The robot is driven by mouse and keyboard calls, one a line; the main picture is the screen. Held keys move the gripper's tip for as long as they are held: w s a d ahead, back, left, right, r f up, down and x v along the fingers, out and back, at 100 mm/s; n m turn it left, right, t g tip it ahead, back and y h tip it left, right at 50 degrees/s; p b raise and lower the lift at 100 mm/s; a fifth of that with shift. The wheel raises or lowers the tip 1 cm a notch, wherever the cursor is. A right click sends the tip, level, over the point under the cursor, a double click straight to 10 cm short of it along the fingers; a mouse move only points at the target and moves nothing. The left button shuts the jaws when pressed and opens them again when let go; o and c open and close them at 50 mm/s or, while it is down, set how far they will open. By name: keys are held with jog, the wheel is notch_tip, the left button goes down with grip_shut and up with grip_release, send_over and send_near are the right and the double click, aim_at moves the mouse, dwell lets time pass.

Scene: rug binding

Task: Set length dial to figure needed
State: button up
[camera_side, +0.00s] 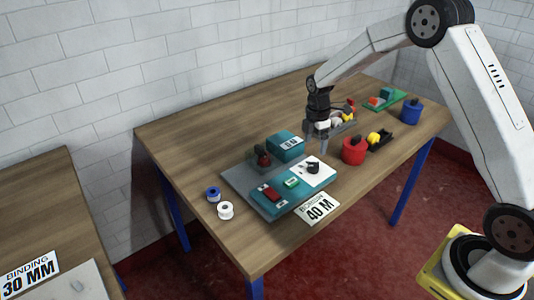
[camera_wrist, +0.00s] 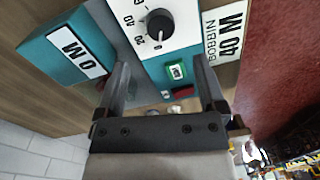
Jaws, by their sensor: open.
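The length dial is a black knob (camera_side: 312,167) on a white plate (camera_side: 322,178) on the teal machine. In the wrist view the knob (camera_wrist: 160,23) has the figures 0, 20 and 40 around it, with another partly cut off. Its pale mark seems to point at 0. A card (camera_side: 317,208) reads 40 M; in the wrist view the card (camera_wrist: 229,35) reads BOBBIN 40 M. My gripper (camera_side: 317,142) is open and empty, pointing down above and behind the dial. In the wrist view its fingers (camera_wrist: 161,62) are apart, and the knob lies beyond them.
A teal counter box (camera_wrist: 65,45) reads 0 M. A green button (camera_wrist: 176,71) and a red switch (camera_wrist: 183,89) sit by the dial. A red pot (camera_side: 353,151) stands right of the machine, and blue and white spools (camera_side: 225,211) stand left. The table's back left is clear.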

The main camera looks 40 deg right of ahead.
aim_at(313, 165)
jog(key=shift+f, duration=0.15)
jog(key=shift+s+f, duration=0.15)
jog(key=shift+f, duration=1.75)
jog(key=shift+s+f, duration=0.1)
jog(key=shift+f, duration=1.75)
grip_shut()
